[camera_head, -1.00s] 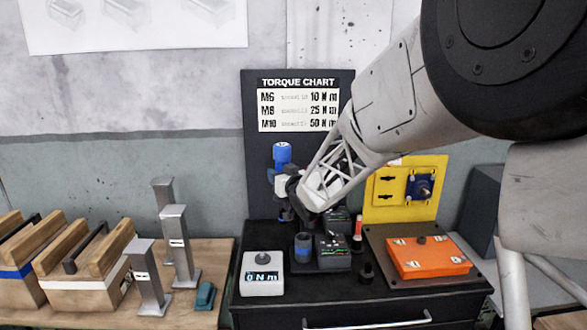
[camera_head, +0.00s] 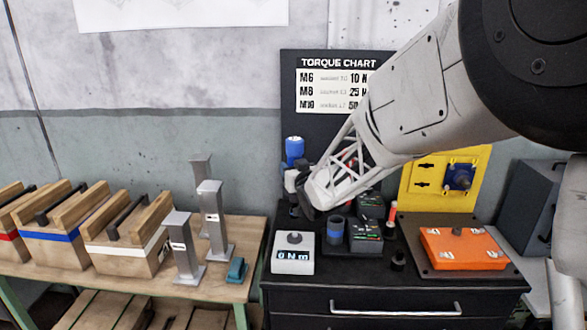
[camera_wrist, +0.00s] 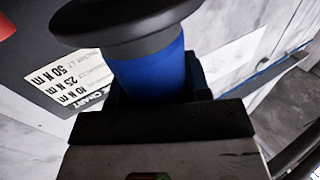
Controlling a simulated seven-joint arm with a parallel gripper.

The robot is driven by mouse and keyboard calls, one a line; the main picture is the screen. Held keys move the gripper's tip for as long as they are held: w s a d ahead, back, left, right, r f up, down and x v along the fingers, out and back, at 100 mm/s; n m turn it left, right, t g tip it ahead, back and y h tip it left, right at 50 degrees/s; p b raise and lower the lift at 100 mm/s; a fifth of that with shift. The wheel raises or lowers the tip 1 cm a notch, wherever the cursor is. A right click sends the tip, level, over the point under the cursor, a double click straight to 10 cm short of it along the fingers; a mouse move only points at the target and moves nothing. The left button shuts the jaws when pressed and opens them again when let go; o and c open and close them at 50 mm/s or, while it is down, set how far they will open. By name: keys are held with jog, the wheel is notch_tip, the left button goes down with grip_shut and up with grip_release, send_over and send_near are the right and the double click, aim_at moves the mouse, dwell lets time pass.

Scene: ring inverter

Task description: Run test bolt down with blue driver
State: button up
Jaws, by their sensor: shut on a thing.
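The blue driver (camera_head: 294,148) is held upright by my gripper (camera_head: 292,180). In the wrist view the driver's blue body (camera_wrist: 150,76) sits between the dark jaws (camera_wrist: 160,118), with a black round part at its top edge. The white torque tester (camera_head: 293,260) stands on the black cabinet top and its display reads 0 N m. The dark test bolt (camera_head: 294,238) is on top of the tester. The driver is above and behind the tester in the picture. Its lower end is hard to make out behind my gripper.
A dark stand with a blue-rimmed cup (camera_head: 335,229) and chargers (camera_head: 365,235) is right of the tester. An orange block (camera_head: 461,248) and yellow panel (camera_head: 440,183) are farther right. Grey posts (camera_head: 186,246) and a teal piece (camera_head: 236,270) are on the wooden bench at left.

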jog(key=shift+f, duration=4.4)
dwell(0.8)
jog(key=shift+r, duration=0.2)
dwell(0.5)
jog(key=shift+r, duration=2.45)
jog(key=shift+d, duration=0.1)
